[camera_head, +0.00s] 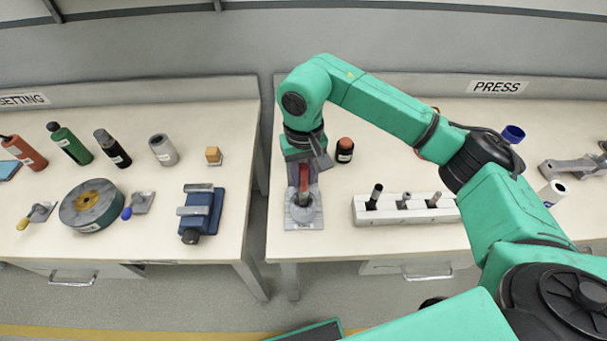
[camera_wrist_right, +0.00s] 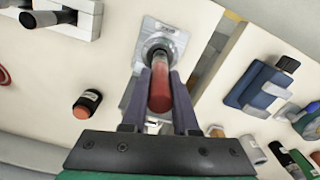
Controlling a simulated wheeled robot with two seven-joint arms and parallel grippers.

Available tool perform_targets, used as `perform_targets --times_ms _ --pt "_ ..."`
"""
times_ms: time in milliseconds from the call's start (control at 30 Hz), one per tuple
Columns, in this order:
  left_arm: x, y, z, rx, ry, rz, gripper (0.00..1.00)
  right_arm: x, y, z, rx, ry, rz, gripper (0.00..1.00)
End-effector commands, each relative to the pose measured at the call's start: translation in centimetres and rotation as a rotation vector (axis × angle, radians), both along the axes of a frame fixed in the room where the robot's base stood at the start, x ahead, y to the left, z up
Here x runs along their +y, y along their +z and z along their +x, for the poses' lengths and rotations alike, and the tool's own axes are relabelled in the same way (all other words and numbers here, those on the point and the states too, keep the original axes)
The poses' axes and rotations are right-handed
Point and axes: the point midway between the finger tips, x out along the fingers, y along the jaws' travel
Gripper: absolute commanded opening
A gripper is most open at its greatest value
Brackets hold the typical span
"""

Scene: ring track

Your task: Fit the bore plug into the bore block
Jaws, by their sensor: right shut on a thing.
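The bore block (camera_head: 304,223) is a light grey block with a round raised collar on a square base, near the left front corner of the right bench. My right gripper (camera_head: 304,172) is above it and shut on the bore plug (camera_head: 303,180), which has a red handle. In the right wrist view the plug (camera_wrist_right: 160,92) sits between the fingers (camera_wrist_right: 159,98), its grey end lined up with the collar of the block (camera_wrist_right: 172,37). The plug's lower end is at the collar; I cannot tell how far it is inside. My left gripper is not in view.
A white rack (camera_head: 408,217) with several upright pins stands right of the block, and a black and orange cylinder (camera_head: 345,150) behind it. A gap separates this bench from the left one, which holds a blue vise (camera_head: 203,213) and a round drum (camera_head: 91,206).

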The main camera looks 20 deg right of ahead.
Motion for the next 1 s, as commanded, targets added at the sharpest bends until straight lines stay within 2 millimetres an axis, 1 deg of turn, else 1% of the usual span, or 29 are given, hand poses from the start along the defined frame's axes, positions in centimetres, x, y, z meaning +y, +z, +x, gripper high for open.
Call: perform_targets --times_ms 1000 --pt "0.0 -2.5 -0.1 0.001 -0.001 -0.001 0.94 0.0 -2.7 0.0 0.000 0.000 0.000 0.00"
